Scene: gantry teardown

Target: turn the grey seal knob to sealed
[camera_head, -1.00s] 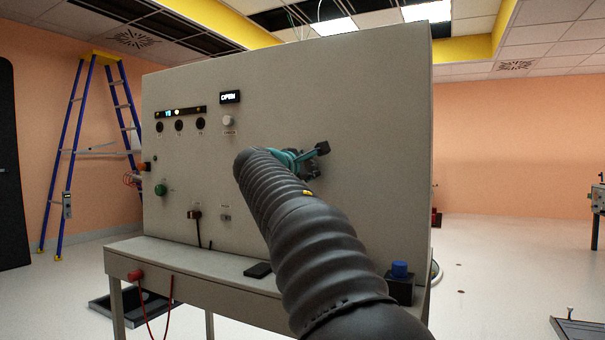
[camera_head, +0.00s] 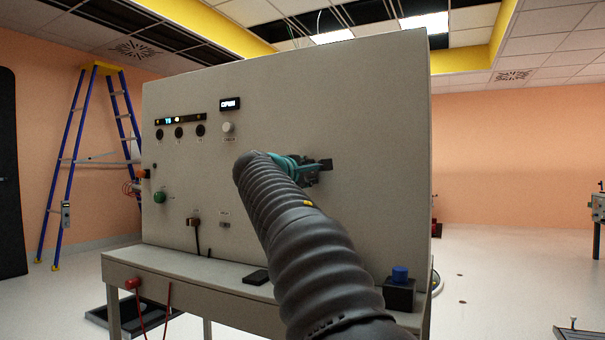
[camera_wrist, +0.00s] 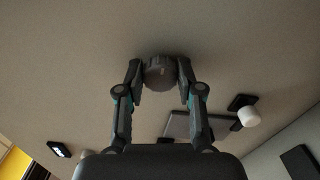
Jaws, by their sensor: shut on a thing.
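The grey seal knob (camera_wrist: 160,73) is a ridged round knob on the grey panel face, at the upper middle of the wrist view. My gripper (camera_wrist: 160,82) has one fingertip on each side of it and is shut on it. In the head view my gripper (camera_head: 308,170) is against the panel, right of its middle. My dark ribbed arm hides most of the gripper and the knob there. A small display (camera_head: 230,104) on the panel appears to read OPEN.
The upright panel (camera_head: 375,110) stands on a grey bench (camera_head: 235,278). It carries a white knob (camera_head: 228,127), several black dials and a green button (camera_head: 160,189). A black box with a blue top (camera_head: 400,273) sits at the bench's right. A ladder (camera_head: 72,165) stands left.

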